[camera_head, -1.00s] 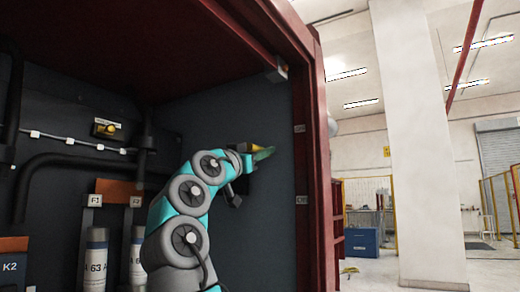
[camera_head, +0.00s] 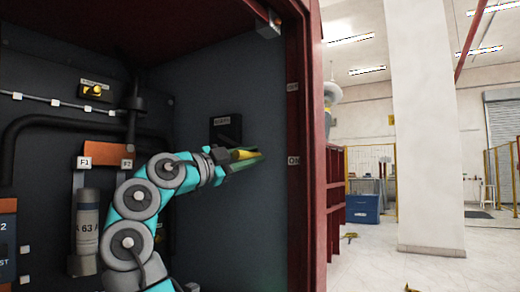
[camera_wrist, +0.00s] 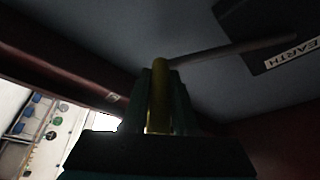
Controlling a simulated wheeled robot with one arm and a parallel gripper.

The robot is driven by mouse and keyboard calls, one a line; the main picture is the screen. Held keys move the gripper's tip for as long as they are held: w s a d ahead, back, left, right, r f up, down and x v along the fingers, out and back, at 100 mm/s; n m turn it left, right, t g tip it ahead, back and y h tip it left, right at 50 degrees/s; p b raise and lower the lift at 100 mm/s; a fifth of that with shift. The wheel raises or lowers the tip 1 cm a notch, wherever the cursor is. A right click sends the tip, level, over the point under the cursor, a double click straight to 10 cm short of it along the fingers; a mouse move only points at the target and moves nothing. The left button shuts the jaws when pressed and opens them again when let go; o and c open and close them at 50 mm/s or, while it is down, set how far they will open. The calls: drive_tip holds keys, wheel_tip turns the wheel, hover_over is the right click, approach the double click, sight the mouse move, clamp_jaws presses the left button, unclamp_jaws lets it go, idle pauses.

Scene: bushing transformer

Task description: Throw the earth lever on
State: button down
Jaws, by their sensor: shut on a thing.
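The earth lever has a yellow handle (camera_head: 243,154) on the cabinet's right inner wall. In the wrist view the handle (camera_wrist: 160,95) stands between the two dark fingers, and a grey rod (camera_wrist: 225,50) runs from it to a dark box (camera_wrist: 265,30) labelled EARTH. In the head view this box (camera_head: 226,128) is just above my gripper (camera_head: 248,159). My gripper is shut on the handle, and its fingers partly hide it. The handle is about level with the lower label (camera_head: 293,160), which seems to read ON, and well below the upper label (camera_head: 292,87).
The red cabinet frame (camera_head: 306,200) stands close to the right of my gripper. A yellow knob (camera_head: 97,90) is on the back wall. Outside is open floor (camera_head: 380,260).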

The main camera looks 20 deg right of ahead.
drive_tip(key=shift+w+a+f, duration=0.1)
drive_tip(key=shift+w+f, duration=0.1)
drive_tip(key=shift+f, duration=0.45)
drive_tip(key=c, duration=0.7)
unclamp_jaws()
drive_tip(key=shift+w, duration=0.1)
drive_tip(key=shift+a, duration=0.15)
drive_tip(key=b+v, duration=0.1)
drive_tip(key=v, duration=0.6)
drive_tip(key=shift+a, duration=0.3)
